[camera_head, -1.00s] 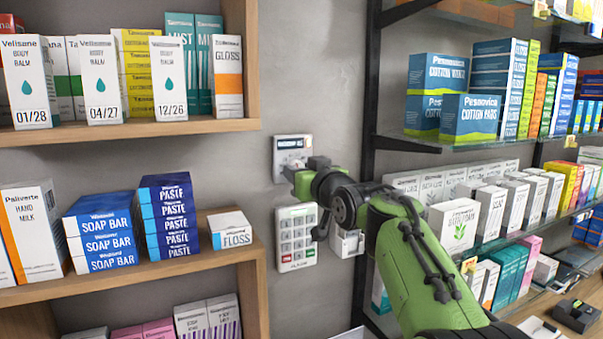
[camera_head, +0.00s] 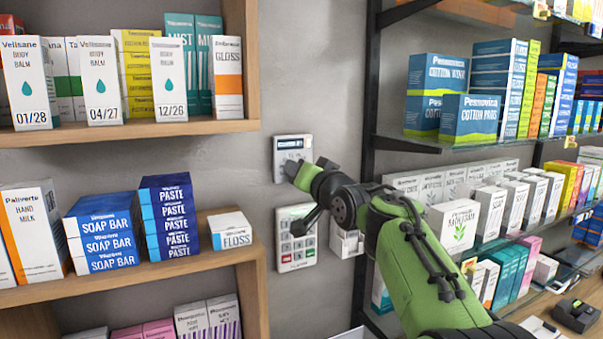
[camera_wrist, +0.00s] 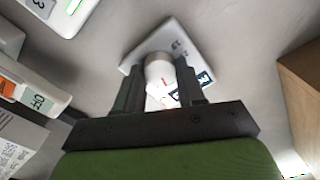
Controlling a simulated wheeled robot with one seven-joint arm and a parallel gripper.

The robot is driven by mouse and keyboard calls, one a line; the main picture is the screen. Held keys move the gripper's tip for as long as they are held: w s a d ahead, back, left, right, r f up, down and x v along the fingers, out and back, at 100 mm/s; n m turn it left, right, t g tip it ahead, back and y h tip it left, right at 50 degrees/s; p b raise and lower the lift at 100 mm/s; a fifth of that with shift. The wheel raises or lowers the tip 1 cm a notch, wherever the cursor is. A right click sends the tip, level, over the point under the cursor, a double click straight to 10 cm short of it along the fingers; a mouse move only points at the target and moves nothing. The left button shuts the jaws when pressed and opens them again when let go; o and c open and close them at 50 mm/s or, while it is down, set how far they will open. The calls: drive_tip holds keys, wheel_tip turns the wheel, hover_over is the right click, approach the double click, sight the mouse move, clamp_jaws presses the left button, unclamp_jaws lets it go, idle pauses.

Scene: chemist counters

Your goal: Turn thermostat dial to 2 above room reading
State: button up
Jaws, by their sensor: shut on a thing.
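The thermostat (camera_head: 291,146) is a pale square unit on the grey wall, with a small dark display near its top. In the wrist view the thermostat plate (camera_wrist: 191,49) appears tilted, with a round white dial (camera_wrist: 159,71) bearing a red mark. My gripper (camera_wrist: 160,80) is shut on the dial, one dark finger on each side. In the head view my gripper (camera_head: 298,172) covers the dial and the lower part of the unit. The numbers on the display and around the dial are too small or blurred to read.
A white keypad (camera_head: 296,250) with grey, red and green keys hangs just below the thermostat. Wooden shelves with boxes (camera_head: 180,126) stand at left. Glass shelves on a black upright (camera_head: 366,110) hold boxes at right. Bare wall lies above the thermostat.

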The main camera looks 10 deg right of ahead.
drive_tip(key=shift+f, duration=0.1)
drive_tip(key=o, duration=1)
drive_tip(key=shift+o, duration=0.2)
drive_tip(key=s+d+b, duration=0.3)
drive_tip(key=s+b, duration=0.2)
drive_tip(key=s, duration=1)
drive_tip(key=shift+s, duration=0.25)
